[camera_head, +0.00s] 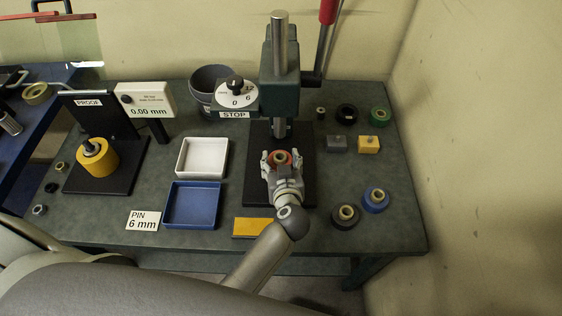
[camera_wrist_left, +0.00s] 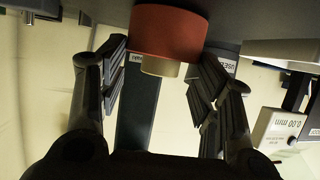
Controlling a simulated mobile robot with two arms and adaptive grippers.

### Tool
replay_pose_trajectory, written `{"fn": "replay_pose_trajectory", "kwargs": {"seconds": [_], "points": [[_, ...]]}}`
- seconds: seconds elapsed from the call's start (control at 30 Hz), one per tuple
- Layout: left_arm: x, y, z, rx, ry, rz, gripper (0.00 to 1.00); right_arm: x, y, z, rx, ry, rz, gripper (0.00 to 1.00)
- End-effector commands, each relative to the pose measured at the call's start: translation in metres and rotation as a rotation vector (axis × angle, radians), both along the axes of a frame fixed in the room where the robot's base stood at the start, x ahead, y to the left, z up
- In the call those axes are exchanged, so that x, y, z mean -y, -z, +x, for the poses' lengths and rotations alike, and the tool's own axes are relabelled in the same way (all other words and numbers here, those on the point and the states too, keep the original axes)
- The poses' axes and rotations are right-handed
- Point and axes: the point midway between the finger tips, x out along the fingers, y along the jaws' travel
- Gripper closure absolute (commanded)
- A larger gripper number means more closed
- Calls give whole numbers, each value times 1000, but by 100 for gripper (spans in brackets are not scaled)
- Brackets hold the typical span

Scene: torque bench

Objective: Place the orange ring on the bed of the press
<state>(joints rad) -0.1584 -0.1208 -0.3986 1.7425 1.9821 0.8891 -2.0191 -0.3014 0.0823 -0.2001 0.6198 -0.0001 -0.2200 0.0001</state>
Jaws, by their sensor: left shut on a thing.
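The orange ring (camera_head: 281,158) has a tan bushing in its middle. My left gripper (camera_head: 281,163) is shut on it, over the black bed of the press (camera_head: 304,150), in front of the ram (camera_head: 279,127). In the left wrist view the orange ring (camera_wrist_left: 168,32) shows between the fingers (camera_wrist_left: 160,65), with the tan bushing (camera_wrist_left: 160,67) sticking out of it. Whether the ring touches the bed is hidden by the gripper. My right gripper is not in view.
The green press head (camera_head: 279,85) and its red-handled lever (camera_head: 327,12) rise behind. A white tray (camera_head: 202,175) and a blue tray (camera_head: 192,227) stand left. Black (camera_head: 345,217) and blue (camera_head: 375,200) rings lie right. A yellow block (camera_head: 252,227) lies in front.

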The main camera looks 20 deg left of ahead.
Motion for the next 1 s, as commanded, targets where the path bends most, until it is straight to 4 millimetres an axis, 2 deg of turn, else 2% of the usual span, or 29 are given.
{"fn": "replay_pose_trajectory", "kwargs": {"seconds": [0.13, 0.17, 0.3, 0.73, 0.87, 1.0], "points": [[0, 0, 1, 4, 1, 0, 90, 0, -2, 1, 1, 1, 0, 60], [0, 3, 0, 1, 1, -1, 38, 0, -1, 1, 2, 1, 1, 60], [0, 3, 0, 0, 0, -1, 20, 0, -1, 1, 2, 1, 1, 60], [0, -1, -1, 0, 0, 0, 19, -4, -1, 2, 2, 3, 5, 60], [5, -9, -12, -3, 1, 1, 19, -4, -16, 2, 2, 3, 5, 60], [14, -20, -32, -5, 1, -1, 19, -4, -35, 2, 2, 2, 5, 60]]}}
